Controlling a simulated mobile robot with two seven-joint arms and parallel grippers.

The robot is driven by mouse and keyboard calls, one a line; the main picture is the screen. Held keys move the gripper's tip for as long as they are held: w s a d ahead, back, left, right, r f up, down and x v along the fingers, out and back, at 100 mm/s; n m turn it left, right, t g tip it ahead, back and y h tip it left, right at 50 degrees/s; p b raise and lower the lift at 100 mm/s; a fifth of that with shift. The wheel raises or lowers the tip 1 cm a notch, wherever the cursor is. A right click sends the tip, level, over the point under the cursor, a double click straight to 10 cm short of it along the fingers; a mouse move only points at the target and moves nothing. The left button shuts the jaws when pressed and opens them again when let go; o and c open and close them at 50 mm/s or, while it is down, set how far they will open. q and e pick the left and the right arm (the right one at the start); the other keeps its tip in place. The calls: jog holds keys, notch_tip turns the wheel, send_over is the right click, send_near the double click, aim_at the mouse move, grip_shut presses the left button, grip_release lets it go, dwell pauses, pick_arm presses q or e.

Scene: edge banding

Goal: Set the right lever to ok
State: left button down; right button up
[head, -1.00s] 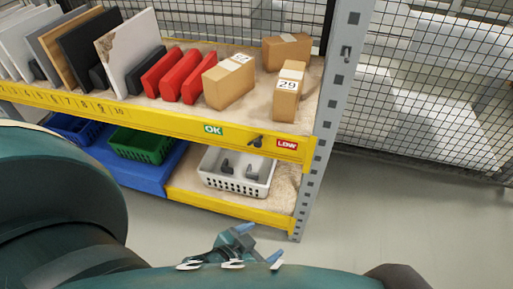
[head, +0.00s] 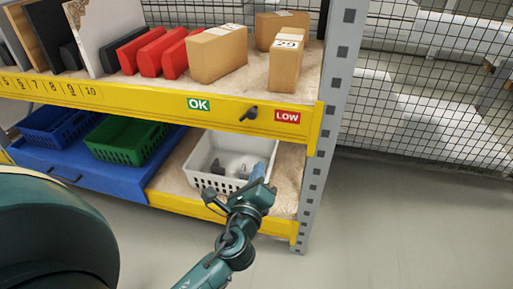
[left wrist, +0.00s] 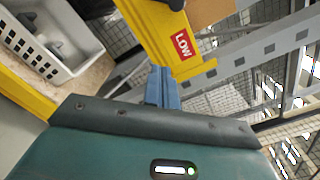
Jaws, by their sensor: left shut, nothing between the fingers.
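The right lever (head: 250,113) is small and black, on the yellow shelf beam between the green OK label (head: 199,104) and the red LOW label (head: 287,117). It is tilted, its lower end toward the left; its exact setting is hard to tell. My left gripper (head: 257,174) has blue fingers, shut and empty, below the lever and apart from it, in front of the white basket. In the left wrist view the blue fingers (left wrist: 163,88) show below the LOW label (left wrist: 182,43); a dark piece at the top edge may be the lever, cut off. My right gripper is not in view.
The yellow beam (head: 150,98) runs across the rack to a grey perforated post (head: 335,80). Cardboard boxes (head: 217,55) and red pieces stand above. The white basket (head: 210,182) sits on the lower shelf beside a green basket (head: 125,142). Open floor lies right.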

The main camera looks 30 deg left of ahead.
pick_arm(q)
jog(key=shift+w+a+f+m+t+y+b, duration=0.2)
jog(key=shift+w+m+t+y+b, duration=0.1)
jog(key=shift+w+m+y+b, duration=0.25)
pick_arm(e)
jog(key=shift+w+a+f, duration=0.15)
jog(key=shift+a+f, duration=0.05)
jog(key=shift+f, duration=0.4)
pick_arm(q)
jog(key=shift+s, duration=0.1)
jog(key=w+a+r, duration=0.4)
jog(key=w+a, duration=0.1)
jog(key=w, duration=0.4)
jog(key=shift+w+a+p, duration=0.25)
jog(key=shift+p, duration=0.2)
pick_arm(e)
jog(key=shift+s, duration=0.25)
pick_arm(q)
jog(key=shift+a, duration=0.1)
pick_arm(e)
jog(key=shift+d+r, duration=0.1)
